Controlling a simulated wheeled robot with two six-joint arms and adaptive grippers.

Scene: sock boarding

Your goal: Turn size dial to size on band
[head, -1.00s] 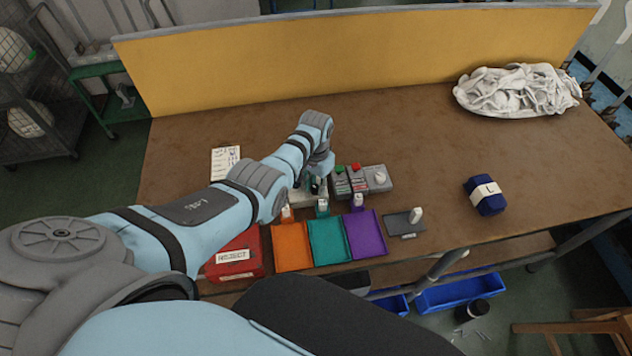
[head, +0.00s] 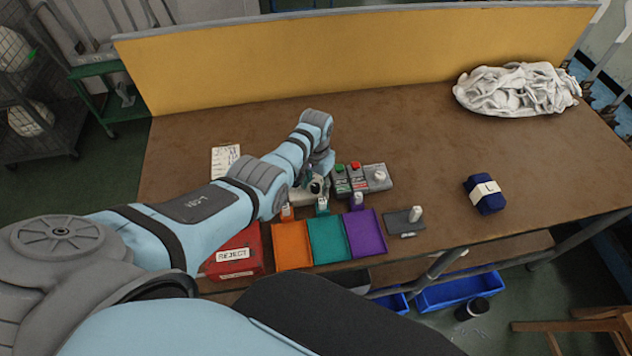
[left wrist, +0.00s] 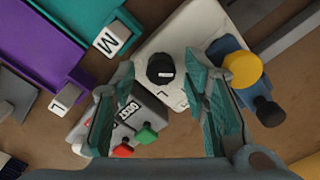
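The size dial (left wrist: 161,69) is a black round knob with a white pointer mark, on a pale panel (left wrist: 180,35) in the left wrist view. My left gripper (left wrist: 160,76) is open. Its two fingers appear on either side of the dial in the picture, with a gap to the knob; their height above it is hard to tell. In the head view my left gripper (head: 317,187) hides most of the pale panel. The dark blue bundle (head: 475,204) with a white band (head: 485,190) lies at the right; its print is too small to read. My right gripper is not in view.
Grey boxes with a green button (head: 340,169) and red button (head: 355,166) stand beside the panel. Orange (head: 291,246), teal (head: 328,240) and purple (head: 365,235) trays and a red reject bin (head: 236,254) line the front edge. A yellow knob (left wrist: 243,70) is near the right finger.

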